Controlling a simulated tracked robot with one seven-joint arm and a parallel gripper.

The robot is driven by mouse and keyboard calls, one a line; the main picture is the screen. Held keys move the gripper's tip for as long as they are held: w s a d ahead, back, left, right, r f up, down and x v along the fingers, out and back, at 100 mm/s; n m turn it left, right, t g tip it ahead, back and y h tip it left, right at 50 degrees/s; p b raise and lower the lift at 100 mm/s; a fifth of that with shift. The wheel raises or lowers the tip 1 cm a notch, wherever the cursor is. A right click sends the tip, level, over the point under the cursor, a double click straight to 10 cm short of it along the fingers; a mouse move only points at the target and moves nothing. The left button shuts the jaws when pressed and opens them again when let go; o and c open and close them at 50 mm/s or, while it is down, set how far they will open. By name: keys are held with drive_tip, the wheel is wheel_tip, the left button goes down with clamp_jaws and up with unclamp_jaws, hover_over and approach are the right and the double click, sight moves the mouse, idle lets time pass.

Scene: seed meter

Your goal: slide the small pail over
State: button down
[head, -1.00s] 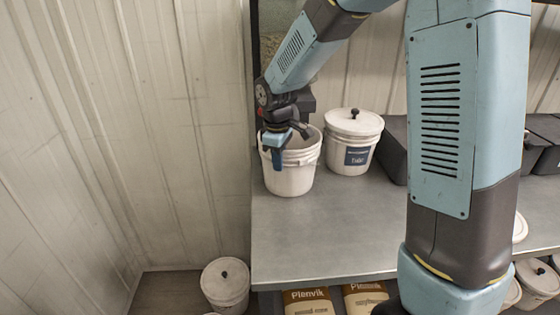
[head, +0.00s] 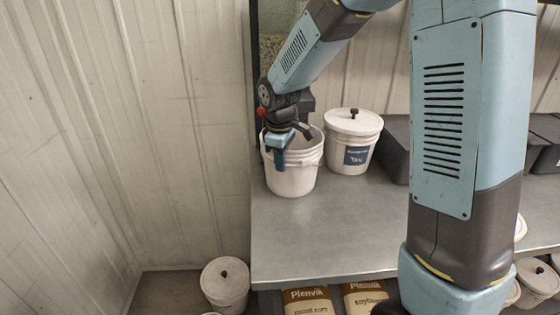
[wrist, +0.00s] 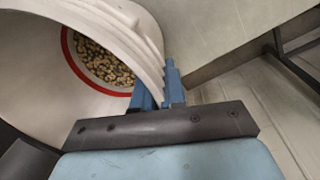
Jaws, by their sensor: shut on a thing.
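The small pail (head: 291,177) is white and open-topped. It stands upright at the left end of the grey shelf in the head view. My gripper (head: 279,152) reaches down at its rim, on the near left side. In the wrist view the gripper's blue fingers (wrist: 160,92) are shut on the pail's wall, one inside and one outside. The wrist view also shows the inside of the pail (wrist: 40,70), with a red ring and pale brown seeds at the bottom.
A lidded white pail (head: 352,140) with a dark label stands close to the right. Dark bins (head: 397,150) are beyond it. The grey shelf (head: 320,235) is clear in front. Another lidded pail (head: 225,284) and brown Plenvik bags (head: 307,302) are below.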

drive_tip(key=shift+d, duration=0.15)
drive_tip(key=c, duration=1.1)
unclamp_jaws()
drive_tip(key=shift+r, duration=0.15)
wheel_tip(320, 180, up, 13)
drive_tip(key=s, duration=0.1)
drive_tip(key=shift+a+r, duration=0.2)
drive_tip(key=shift+a, duration=0.05)
drive_tip(key=shift+s, duration=0.1)
drive_tip(key=s+d+r+m+t, duration=0.2)
drive_tip(key=s+d+m, duration=0.4)
drive_tip(key=s+d, duration=0.3)
drive_tip(key=s+d+r+m+t, duration=0.2)
drive_tip(key=s+d+m, duration=0.4)
drive_tip(key=s, duration=0.8)
drive_tip(key=d, duration=0.3)
drive_tip(key=shift+m+t, duration=0.3)
drive_tip(key=shift+t, duration=0.1)
